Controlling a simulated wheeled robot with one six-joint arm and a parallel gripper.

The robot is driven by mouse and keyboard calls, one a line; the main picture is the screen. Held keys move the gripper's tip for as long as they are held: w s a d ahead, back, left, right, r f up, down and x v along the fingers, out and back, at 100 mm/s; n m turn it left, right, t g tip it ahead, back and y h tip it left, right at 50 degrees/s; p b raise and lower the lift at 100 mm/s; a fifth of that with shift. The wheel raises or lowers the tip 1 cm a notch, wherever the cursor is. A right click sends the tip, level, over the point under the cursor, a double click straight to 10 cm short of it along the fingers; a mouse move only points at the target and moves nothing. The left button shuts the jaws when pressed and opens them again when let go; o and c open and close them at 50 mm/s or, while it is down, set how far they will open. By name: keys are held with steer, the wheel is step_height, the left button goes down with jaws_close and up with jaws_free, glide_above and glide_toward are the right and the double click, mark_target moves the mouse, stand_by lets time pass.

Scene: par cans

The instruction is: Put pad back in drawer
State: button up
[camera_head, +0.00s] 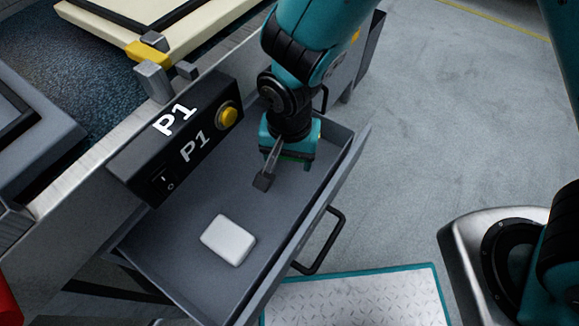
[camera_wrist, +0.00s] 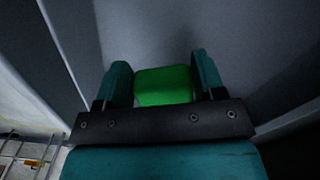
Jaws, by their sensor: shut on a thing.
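My gripper (camera_head: 286,156) is over the far right part of the open grey drawer (camera_head: 190,215), pointing down into it. In the wrist view my gripper (camera_wrist: 164,82) is shut on a green pad (camera_wrist: 165,88), with a teal finger on each side of it. The rest is hidden by the gripper. I cannot tell how far the pad is above the drawer floor.
A white block (camera_head: 228,240) lies on the drawer floor at the near end. A black P1 control box (camera_head: 180,138) with a yellow button stands beside the drawer. The drawer's handle (camera_head: 325,243) sticks out over the floor. The drawer middle is clear.

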mark_target(290, 174)
steer(key=shift+f+b, duration=0.6)
steer(key=shift+f, duration=1.35)
steer(key=shift+f, duration=0.1)
steer(key=o, duration=0.9)
step_height(290, 174, up, 13)
steer(key=p, duration=0.5)
steer(key=s+d+r+n+y, duration=0.1)
steer(key=s+d+r+n, duration=0.1)
steer(key=d+r+n, duration=0.1)
steer(key=s+d+r+n+y, duration=0.1)
steer(key=s+d+r+n, duration=0.2)
steer(key=d+r, duration=0.2)
steer(key=s+d+r+n+y, duration=0.2)
steer(key=s+d+r+n, duration=0.1)
steer(key=r, duration=0.6)
steer(key=shift+s+d+r+n, duration=0.15)
steer(key=shift+s+d+n, duration=0.05)
steer(key=shift+d+n, duration=0.45)
